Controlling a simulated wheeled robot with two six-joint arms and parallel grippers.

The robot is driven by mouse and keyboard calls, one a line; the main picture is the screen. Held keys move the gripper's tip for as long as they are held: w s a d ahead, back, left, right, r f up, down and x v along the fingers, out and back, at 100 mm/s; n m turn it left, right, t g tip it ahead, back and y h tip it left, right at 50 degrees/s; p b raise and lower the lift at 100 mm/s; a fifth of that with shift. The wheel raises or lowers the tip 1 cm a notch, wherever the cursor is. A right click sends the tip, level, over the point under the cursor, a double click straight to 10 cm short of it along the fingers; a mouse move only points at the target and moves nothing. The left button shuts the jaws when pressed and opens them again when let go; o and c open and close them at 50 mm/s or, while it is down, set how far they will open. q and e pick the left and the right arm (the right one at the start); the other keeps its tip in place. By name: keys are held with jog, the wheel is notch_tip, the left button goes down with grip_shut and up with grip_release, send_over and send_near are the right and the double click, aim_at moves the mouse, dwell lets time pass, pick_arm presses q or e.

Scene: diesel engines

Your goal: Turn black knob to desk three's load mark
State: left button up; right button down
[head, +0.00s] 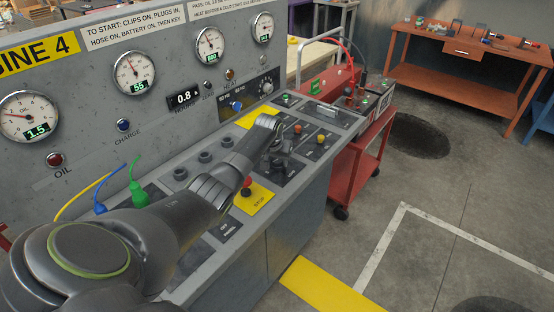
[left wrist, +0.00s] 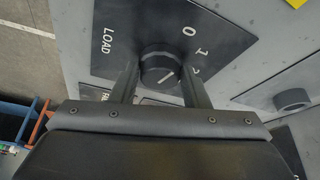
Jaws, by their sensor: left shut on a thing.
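The black knob (left wrist: 158,62) sits on a dark plate (left wrist: 215,38) in the left wrist view. The plate is lettered LOAD, with the marks 0, 1 and at least part of a 2 around the knob. A pale slanted line shows on the knob's face; which mark it points to I cannot tell for sure. My left gripper (left wrist: 160,75) is shut on the knob, one finger on each side. In the head view my left gripper (head: 277,149) reaches down to the grey console (head: 222,262), and the arm hides most of the knob. My right gripper is out of view.
Around the gripper are a red stop button (head: 247,184) on a yellow plate, an orange knob (head: 297,129) and a yellow knob (head: 320,138). Gauges (head: 134,73) line the upright panel marked "INE 4". A red cart (head: 362,155) stands beyond the console; open floor lies right.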

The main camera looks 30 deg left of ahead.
pick_arm(q)
jog(key=shift+a+m+h, duration=0.1)
jog(key=shift+m+h, duration=0.3)
jog(key=shift+m, duration=0.6)
jog(key=shift+m+h+b, duration=0.3)
jog(key=shift+m, duration=0.5)
jog(key=shift+a+m+h+b, duration=0.1)
jog(key=shift+m+h+b, duration=0.6)
jog(key=shift+m+b, duration=0.8)
jog(key=shift+m+p, duration=0.3)
jog(key=shift+m, duration=0.1)
jog(key=o, duration=1)
jog(key=shift+c, duration=0.2)
jog(key=shift+r, duration=0.1)
